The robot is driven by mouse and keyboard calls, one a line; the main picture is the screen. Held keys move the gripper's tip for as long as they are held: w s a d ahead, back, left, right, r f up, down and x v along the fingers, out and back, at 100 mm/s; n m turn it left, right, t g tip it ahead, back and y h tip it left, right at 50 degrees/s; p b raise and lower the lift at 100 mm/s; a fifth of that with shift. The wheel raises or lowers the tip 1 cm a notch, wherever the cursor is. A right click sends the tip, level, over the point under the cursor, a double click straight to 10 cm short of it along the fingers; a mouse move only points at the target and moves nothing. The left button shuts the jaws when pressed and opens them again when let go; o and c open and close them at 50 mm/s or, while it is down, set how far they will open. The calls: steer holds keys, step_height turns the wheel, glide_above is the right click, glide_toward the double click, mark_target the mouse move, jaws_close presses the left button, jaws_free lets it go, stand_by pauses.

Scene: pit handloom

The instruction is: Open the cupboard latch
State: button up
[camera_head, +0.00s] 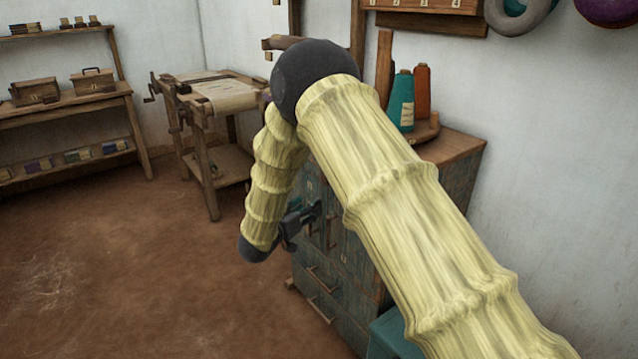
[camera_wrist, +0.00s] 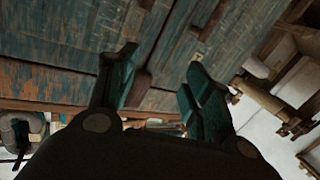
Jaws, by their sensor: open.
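The cupboard (camera_head: 345,265) is a weathered teal wooden chest with a brown top, partly hidden behind my arm. My gripper (camera_head: 312,216) is at its front, near a dark upright handle or latch piece (camera_head: 331,232). In the wrist view the cupboard front (camera_wrist: 70,55) fills the upper left, strongly tilted. My gripper (camera_wrist: 164,68) is open there, fingers apart. A brown wooden piece (camera_wrist: 138,90) shows between the fingers, close to the left one; contact cannot be told. Another brown piece (camera_wrist: 212,22) sits farther up the front. I cannot tell which piece is the latch.
Teal (camera_head: 401,100) and orange (camera_head: 422,92) thread cones stand on the cupboard top. A teal box (camera_head: 392,338) is on the floor in front. A small wooden loom table (camera_head: 215,110) and a shelf (camera_head: 75,105) stand at the left. The brown floor at left is clear.

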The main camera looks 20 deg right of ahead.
steer(key=w+a+r+m+g+h+b, duration=0.1)
steer(key=a+r+m+g+h+b, duration=0.15)
steer(key=r, duration=0.35)
steer(key=w+a+r+m+g+h+b, duration=0.1)
steer(key=a+r+m+g+h+b, duration=0.15)
steer(key=r+m, duration=0.2)
steer(key=b+x, duration=0.2)
steer(key=x, duration=0.9)
steer(key=shift+s+d+n+y, duration=0.15)
steer(key=shift+n+y, duration=0.25)
steer(key=shift+c, duration=0.2)
steer(key=c, duration=1)
